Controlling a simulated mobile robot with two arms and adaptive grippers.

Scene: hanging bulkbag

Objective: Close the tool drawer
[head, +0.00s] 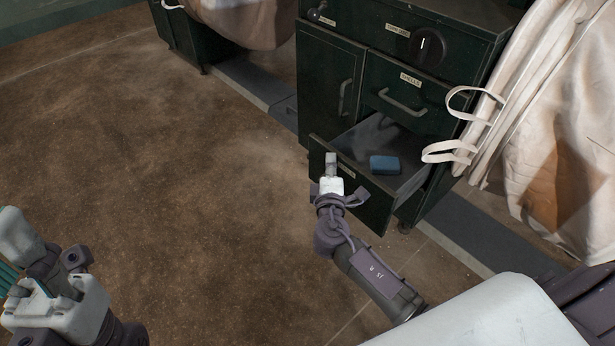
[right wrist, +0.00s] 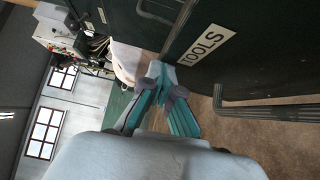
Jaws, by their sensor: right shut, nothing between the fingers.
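The tool drawer (head: 376,205) is the bottom drawer of a dark green metal cabinet and stands pulled out. A blue block (head: 385,165) lies inside it. In the right wrist view a white "TOOLS" label (right wrist: 208,45) shows on a dark green front, with a bar handle (right wrist: 270,115) beside it. My right gripper (head: 331,160) is shut and empty at the left part of the drawer front; I cannot tell whether it touches. Its teal fingers (right wrist: 165,98) show in the right wrist view. My left gripper (head: 50,290) is at the lower left, away from the cabinet, its fingers unclear.
A closed drawer (head: 405,95) is above the open one, and a closed cabinet door (head: 328,90) is to the left. A pale hanging bag with loops (head: 560,150) is close on the right. The brown floor (head: 180,170) on the left is clear.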

